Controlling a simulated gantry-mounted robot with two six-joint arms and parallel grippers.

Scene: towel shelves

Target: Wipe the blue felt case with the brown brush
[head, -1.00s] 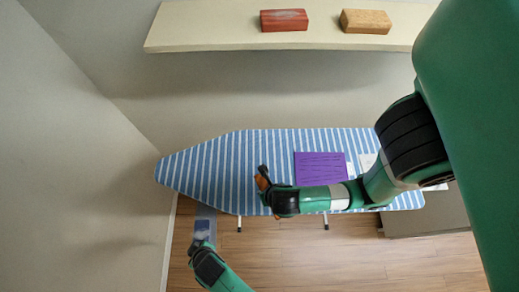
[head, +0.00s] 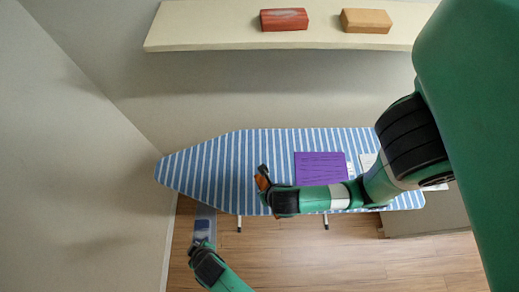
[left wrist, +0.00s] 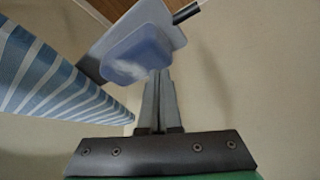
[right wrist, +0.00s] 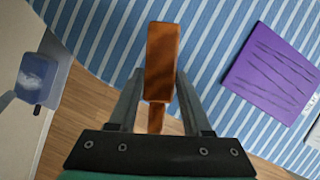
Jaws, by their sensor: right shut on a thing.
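The blue felt case (left wrist: 138,55) shows in the left wrist view with a whitish smudge on its face, in front of a pale blue-grey plate. It also shows at the left of the right wrist view (right wrist: 43,73) and off the board's left front in the head view (head: 203,226). My left gripper (left wrist: 158,74) has its fingertips close together at the case's lower edge; whether they grip it is unclear. My right gripper (right wrist: 158,82) is shut on the brown brush (right wrist: 162,50), held above the striped board, apart from the case.
The blue-and-white striped ironing board (head: 230,175) fills the middle. A purple sheet (head: 320,168) with dark lines lies on it. A shelf (head: 220,28) above holds a red block (head: 284,19) and a tan block (head: 366,20). A wall stands at left.

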